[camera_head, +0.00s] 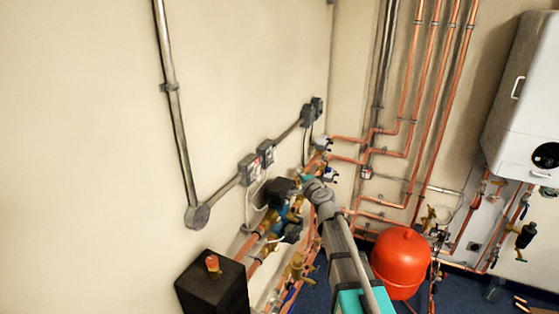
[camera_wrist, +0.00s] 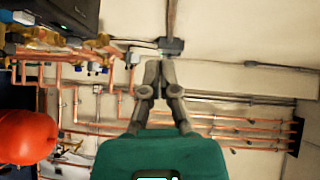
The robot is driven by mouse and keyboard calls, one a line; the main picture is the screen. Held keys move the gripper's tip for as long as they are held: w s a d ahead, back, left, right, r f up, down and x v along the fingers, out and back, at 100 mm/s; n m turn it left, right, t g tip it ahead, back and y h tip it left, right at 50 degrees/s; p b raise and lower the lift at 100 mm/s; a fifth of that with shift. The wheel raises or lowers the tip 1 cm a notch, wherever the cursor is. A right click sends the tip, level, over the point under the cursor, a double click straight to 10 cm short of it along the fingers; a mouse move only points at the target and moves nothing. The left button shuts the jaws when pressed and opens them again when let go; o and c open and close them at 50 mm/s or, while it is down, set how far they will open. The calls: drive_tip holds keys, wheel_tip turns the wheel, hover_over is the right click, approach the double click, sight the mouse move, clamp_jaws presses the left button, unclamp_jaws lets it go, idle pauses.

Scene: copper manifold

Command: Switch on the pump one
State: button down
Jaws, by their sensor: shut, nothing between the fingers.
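My gripper (camera_wrist: 160,68) shows in the wrist view with its two grey fingers drawn together and nothing between them. Beyond the fingertips is a grey wall box (camera_wrist: 171,45); I cannot tell whether they touch. In the head view my arm reaches toward the pipework along the left wall, and its fingertips are hidden there. Two grey switch boxes (camera_head: 249,168) and (camera_head: 266,153) sit on that wall, with darker boxes (camera_head: 311,110) farther along. A dark-topped blue pump (camera_head: 283,190) stands below the switch boxes. I cannot tell which switch belongs to pump one, nor any switch position.
A red tank (camera_head: 402,262) stands right of my arm. A black box (camera_head: 212,285) is at the lower left. Copper pipes (camera_head: 408,90) climb the back wall. A white boiler (camera_head: 520,110) hangs at right. The upper left wall is mostly clear, apart from grey conduit (camera_head: 172,100).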

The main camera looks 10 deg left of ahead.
sight(275, 155)
drive_tip(key=shift+w, duration=0.1)
drive_tip(key=s+a+b+x, duration=0.1)
drive_tip(key=a+x, duration=0.1)
drive_tip(key=x, duration=1)
drive_tip(key=shift+w+a+f, duration=0.2)
drive_tip(key=shift+a, duration=0.3)
drive_tip(key=shift+w+a+f+b, duration=0.1)
drive_tip(key=shift+a+b, duration=0.2)
drive_tip(key=shift+d, duration=0.15)
